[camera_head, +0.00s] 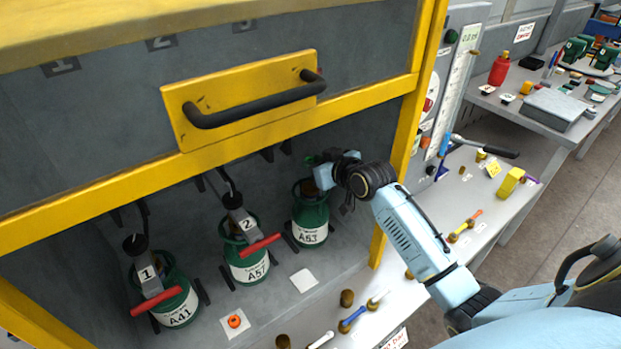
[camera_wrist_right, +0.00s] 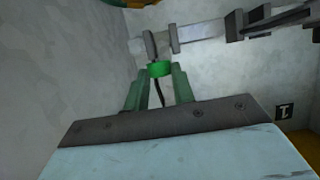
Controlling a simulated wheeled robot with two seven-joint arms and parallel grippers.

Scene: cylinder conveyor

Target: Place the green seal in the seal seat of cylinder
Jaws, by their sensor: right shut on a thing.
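The green seal (camera_wrist_right: 160,69) is a small bright green ring between the fingertips of my right gripper in the wrist view. My right gripper (camera_head: 318,162) is shut on it. In the head view the gripper is inside the cabinet, above and close to the top of the green cylinder labelled A53 (camera_head: 310,225). The arm and gripper partly hide this cylinder's top, so its seal seat cannot be made out. The seal is mostly hidden in the head view. My left gripper is not in view.
Green cylinders A41 (camera_head: 178,306) and A57 (camera_head: 250,267) stand to the left with grey fittings and red handles. The yellow frame (camera_head: 403,150) stands close beside my right arm.

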